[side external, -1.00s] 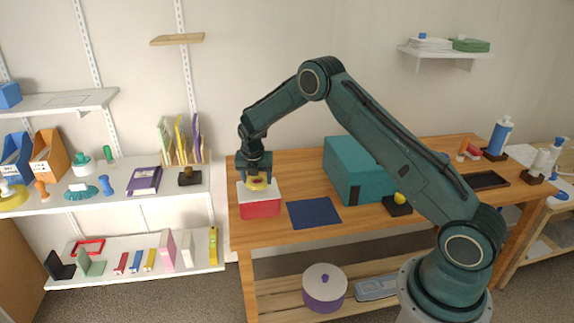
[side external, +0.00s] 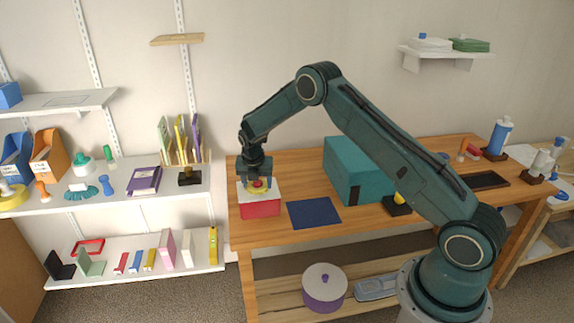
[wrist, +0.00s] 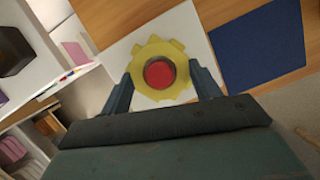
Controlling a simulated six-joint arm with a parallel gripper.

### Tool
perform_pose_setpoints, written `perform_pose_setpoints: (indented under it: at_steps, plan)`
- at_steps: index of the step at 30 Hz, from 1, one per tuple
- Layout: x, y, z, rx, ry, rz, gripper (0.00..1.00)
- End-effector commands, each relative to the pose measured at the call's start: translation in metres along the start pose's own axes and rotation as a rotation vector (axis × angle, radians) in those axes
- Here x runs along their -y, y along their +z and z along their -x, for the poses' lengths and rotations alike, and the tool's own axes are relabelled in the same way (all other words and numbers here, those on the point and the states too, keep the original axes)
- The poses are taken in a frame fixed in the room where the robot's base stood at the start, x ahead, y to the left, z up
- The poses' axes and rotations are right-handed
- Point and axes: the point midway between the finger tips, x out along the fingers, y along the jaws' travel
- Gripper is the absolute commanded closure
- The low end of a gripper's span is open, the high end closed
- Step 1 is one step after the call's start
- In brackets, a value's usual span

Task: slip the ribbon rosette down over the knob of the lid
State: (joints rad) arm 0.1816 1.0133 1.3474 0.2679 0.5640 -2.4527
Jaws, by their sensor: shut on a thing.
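The ribbon rosette (wrist: 140,72) is a yellow ring with a notched edge. In the side view the rosette (side external: 251,189) is between my fingers, just above the white lid. My gripper (side external: 257,183) points down and is shut on it; both fingers (wrist: 160,86) also show in the wrist view, one on each side. The red knob (wrist: 159,74) shows through the rosette's hole, so the ring is around it; whether it touches the lid I cannot tell. The white lid (wrist: 186,40) tops a red box (side external: 261,209) on the wooden table.
A dark blue mat (side external: 314,212) lies flat right of the box. A large teal box (side external: 352,172) stands behind the mat. A white shelf (side external: 150,208) with small items is on the left. The table front between box and mat is clear.

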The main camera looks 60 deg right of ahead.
Motion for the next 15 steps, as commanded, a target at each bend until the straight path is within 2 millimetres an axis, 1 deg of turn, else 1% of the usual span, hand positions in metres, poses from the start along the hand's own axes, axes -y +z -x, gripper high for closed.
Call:
perform_pose_setpoints:
  at_steps: [1,2,3,5,15]
  plan:
    - [-0.0001,-0.0002,-0.0008,0.000,0.000,0.000,0.59]
    - [-0.0001,0.0000,-0.0005,0.000,0.001,0.000,0.32]
    - [-0.0001,0.0000,-0.0004,0.000,0.000,0.000,0.24]
    - [-0.0001,-0.0001,-0.0004,0.000,0.000,0.000,0.12]
    - [-0.0001,-0.0002,0.0003,0.000,0.000,0.000,0.12]
